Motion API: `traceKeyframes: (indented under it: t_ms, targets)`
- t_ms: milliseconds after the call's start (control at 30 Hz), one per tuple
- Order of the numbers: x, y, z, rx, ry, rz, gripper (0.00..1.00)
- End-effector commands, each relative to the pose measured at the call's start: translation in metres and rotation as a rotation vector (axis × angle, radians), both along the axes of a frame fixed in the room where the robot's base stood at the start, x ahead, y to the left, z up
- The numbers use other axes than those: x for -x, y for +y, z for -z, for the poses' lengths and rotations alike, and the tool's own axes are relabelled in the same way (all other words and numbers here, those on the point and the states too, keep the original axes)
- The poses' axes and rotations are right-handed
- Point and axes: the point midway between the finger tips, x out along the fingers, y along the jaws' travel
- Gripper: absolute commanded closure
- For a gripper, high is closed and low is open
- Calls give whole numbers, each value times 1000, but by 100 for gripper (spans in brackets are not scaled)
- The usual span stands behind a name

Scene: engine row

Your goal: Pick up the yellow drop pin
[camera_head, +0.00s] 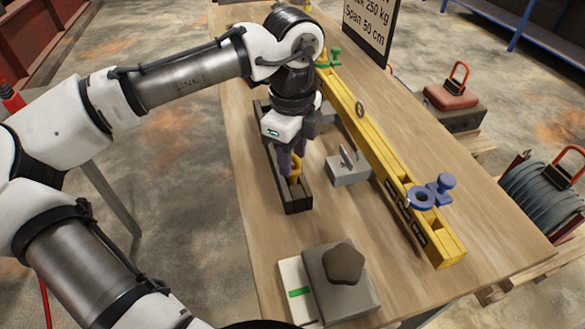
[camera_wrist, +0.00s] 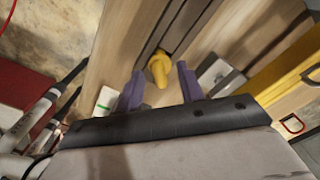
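The yellow drop pin (camera_head: 296,171) stands in the near part of a long dark tray (camera_head: 297,205) on the wooden table. My gripper (camera_head: 291,158) points down over it, with its purple fingers close to the pin; they partly hide it in the head view. In the wrist view the yellow pin (camera_wrist: 160,68) shows between and slightly beyond the fingertips. The two purple fingers of my gripper (camera_wrist: 160,84) are spread apart, with a gap visible on each side of the pin.
A yellow beam (camera_head: 379,158) runs along the table to the right, with a blue fitting (camera_head: 425,196) and a green fitting (camera_head: 331,59). A grey block (camera_head: 348,170) stands between tray and beam. A grey plate (camera_head: 335,296) with a dark knob is nearer.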

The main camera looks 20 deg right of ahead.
Motion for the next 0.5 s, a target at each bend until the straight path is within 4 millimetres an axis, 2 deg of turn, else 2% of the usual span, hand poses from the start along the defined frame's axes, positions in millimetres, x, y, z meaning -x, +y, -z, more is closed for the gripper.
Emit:
traceKeyframes:
  t_ms: [267, 500]
  targets:
    - [0, 0, 5, 0, -1, 0, 62]
    - [0, 0, 5, 1, -1, 0, 91]
